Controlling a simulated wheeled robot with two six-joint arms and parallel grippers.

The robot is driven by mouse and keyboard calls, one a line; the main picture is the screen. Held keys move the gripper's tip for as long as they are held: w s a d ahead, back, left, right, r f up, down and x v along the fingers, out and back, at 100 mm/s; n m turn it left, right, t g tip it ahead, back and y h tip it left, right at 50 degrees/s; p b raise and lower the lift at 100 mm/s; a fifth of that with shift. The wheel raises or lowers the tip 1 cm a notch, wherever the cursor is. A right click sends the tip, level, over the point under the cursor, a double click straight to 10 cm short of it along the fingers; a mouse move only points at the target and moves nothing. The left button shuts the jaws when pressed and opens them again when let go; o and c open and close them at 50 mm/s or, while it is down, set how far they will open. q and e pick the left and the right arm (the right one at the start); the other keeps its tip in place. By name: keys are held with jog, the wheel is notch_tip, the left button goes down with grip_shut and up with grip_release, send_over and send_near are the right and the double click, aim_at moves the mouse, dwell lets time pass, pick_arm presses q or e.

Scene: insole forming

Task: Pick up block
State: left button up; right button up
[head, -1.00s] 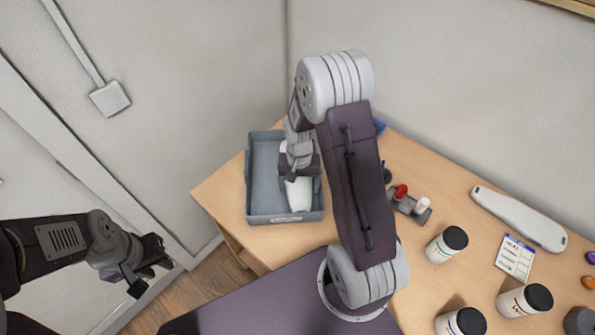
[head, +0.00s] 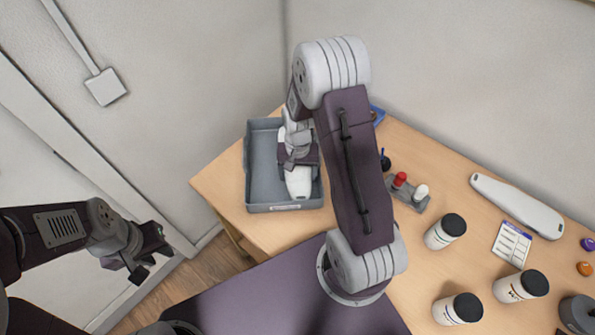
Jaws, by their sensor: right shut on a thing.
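A white, elongated block (head: 298,184) shows at my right gripper, over the right side of the grey tray (head: 262,190). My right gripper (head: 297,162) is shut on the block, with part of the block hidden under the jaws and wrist. I cannot tell whether the block touches the tray floor. My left gripper (head: 150,258) is at the left, away from the table, with its fingers apart and nothing between them.
A similar white block (head: 515,207) lies at the table's right. White bottles with black lids (head: 445,231), a label card (head: 511,244) and a small grey holder with red and white pieces (head: 408,193) stand near it. The wall is close behind the tray.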

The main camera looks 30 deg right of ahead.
notch_tip(320, 180, up, 17)
jog(key=shift+p, duration=0.3)
dwell(0.3)
